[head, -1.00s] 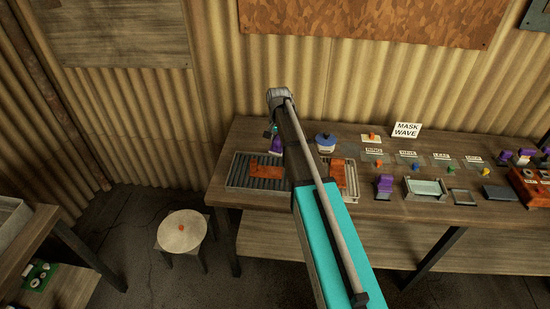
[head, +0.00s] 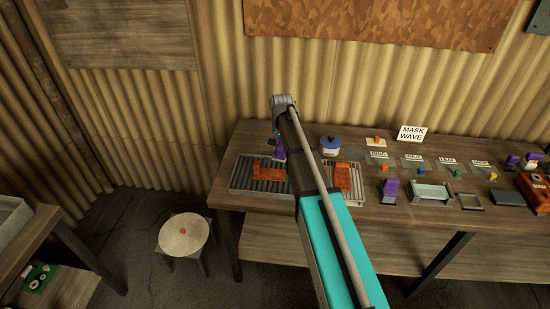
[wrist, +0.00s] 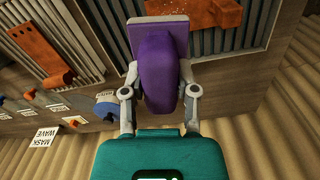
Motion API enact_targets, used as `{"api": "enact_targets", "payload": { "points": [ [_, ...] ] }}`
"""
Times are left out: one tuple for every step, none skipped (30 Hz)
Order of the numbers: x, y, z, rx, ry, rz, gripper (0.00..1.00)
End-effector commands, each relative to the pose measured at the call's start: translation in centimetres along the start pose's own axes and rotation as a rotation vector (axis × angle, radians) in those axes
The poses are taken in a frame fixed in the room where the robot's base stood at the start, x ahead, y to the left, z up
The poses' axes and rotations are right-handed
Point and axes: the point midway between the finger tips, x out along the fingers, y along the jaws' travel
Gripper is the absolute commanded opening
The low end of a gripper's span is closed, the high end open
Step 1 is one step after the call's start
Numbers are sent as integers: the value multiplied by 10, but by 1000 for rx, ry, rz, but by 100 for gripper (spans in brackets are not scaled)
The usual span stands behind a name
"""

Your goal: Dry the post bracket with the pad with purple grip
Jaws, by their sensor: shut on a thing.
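The pad's purple grip (wrist: 165,68) is between the two fingers of my gripper (wrist: 160,88), which is shut on it. The pad's flat grey-violet plate (wrist: 158,18) faces the rack in the wrist view. In the head view the purple grip (head: 279,153) shows just behind the left orange bracket (head: 270,171); my arm partly hides the gripper. That bracket also shows in the wrist view (wrist: 218,14), with pale specks on it beside the pad. A second orange bracket (head: 343,177) lies right of my arm. I cannot tell whether pad and bracket touch, or which bracket is the post bracket.
A purple-gripped block (head: 389,190), a tray (head: 432,194) and a MASK WAVE sign (head: 412,133) are to the right. A stool (head: 184,235) stands on the floor.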

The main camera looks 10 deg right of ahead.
Motion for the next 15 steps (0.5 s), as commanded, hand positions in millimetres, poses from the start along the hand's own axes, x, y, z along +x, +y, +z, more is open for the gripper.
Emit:
{"api": "enact_targets", "payload": {
  "points": [
    [14,-4,-3,-22,0,0,0],
    [18,-6,-4,-37,0,0,0],
    [24,-8,-5,-55,0,0,0],
    [28,-10,-6,-71,0,0,0],
    [31,-11,-6,-84,0,0,0],
    [36,-13,-8,-103,0,0,0],
    [39,-15,-8,-115,0,0,0],
    [42,-16,-9,-128,0,0,0],
    [46,-18,-10,-143,0,0,0],
    [48,-19,-10,-152,0,0,0],
    [50,-20,-11,-161,0,0,0],
    [51,-21,-11,-172,0,0,0],
    [52,-22,-11,-177,0,0,0],
    [53,-22,-12,-182,0,1,0],
    [53,-22,-12,-187,0,1,0]
  ]
}}
